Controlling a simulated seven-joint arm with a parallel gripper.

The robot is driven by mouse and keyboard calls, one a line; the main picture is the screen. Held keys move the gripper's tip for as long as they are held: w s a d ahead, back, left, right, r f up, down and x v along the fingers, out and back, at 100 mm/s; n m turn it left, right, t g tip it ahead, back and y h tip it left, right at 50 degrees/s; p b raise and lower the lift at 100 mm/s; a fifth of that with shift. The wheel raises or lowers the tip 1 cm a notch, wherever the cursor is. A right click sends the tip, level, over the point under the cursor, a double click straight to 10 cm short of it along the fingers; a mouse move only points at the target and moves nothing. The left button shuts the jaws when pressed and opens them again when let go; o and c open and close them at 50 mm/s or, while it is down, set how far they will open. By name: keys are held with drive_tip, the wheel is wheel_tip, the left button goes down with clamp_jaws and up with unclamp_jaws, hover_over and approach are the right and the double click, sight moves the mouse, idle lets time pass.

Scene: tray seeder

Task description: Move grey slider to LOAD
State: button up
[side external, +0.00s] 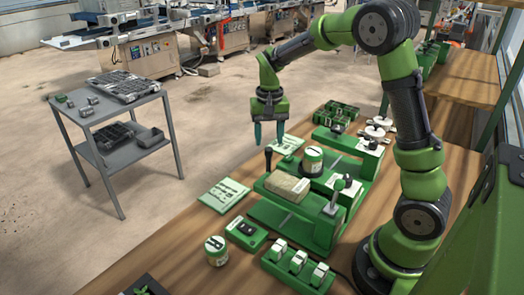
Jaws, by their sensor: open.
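My gripper (269,134) points down with its two green fingers apart and nothing between them. It hangs above the far left end of the green seeder fixture (272,212) on the wooden bench. A black-knobbed upright handle (268,158) stands below the fingers, apart from them as far as I can tell. A grey post with a dark ball knob (335,197) stands at the fixture's front right, and another knobbed handle (361,143) stands farther back. I cannot tell which of these is the grey slider. No LOAD mark is legible.
Another jar (216,250), a black-topped green box (246,232) and a switch box (298,265) stand in front. A green compartment tray (336,115) is behind. A grey cart (140,124) stands left.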

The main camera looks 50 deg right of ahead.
sight(269, 148)
drive_tip(key=shift+f, duration=1.85)
clamp_jaws()
